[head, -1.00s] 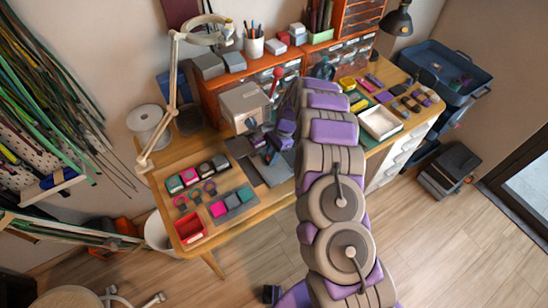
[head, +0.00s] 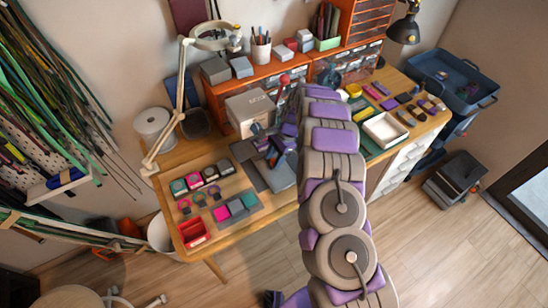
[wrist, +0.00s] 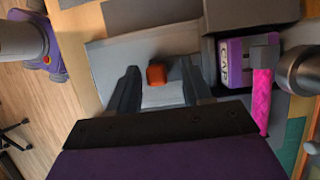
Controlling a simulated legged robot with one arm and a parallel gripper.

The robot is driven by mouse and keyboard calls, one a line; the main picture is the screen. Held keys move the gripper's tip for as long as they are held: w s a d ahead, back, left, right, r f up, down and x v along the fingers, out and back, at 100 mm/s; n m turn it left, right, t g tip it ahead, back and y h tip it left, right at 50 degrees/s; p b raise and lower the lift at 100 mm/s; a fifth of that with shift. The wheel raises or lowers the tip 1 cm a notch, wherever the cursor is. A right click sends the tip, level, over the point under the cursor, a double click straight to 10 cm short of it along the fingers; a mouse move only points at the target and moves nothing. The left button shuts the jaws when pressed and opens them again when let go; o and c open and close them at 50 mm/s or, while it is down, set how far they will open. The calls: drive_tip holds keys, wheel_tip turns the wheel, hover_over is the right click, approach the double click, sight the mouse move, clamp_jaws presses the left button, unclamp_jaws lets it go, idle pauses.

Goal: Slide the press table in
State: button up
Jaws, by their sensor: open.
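The press (head: 246,105) is a beige box with a red-knobbed lever (head: 284,79), standing on the bench against the orange drawers. In the wrist view, a pale grey plate (wrist: 106,62), apparently the press table, lies beyond my fingers. A small orange-brown block (wrist: 157,75) shows on it, between the fingertips in the picture. My gripper (wrist: 160,77) is open, one finger on each side of the block; I cannot tell if either touches it. A purple part lettered "CAP" (wrist: 236,62) and a pink strip (wrist: 262,98) are at right. In the head view my arm partly hides this area.
A magnifier lamp (head: 180,90) stands left of the press. Coloured blocks (head: 235,205) and a red tray (head: 193,232) occupy the bench's left front. A white tray (head: 385,130) is to the right. Open floor (head: 250,265) lies before the bench.

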drive_tip(key=p+v, duration=0.3)
drive_tip(key=v, duration=1.4)
drive_tip(key=shift+w, duration=0.15)
drive_tip(key=shift+d, duration=0.1)
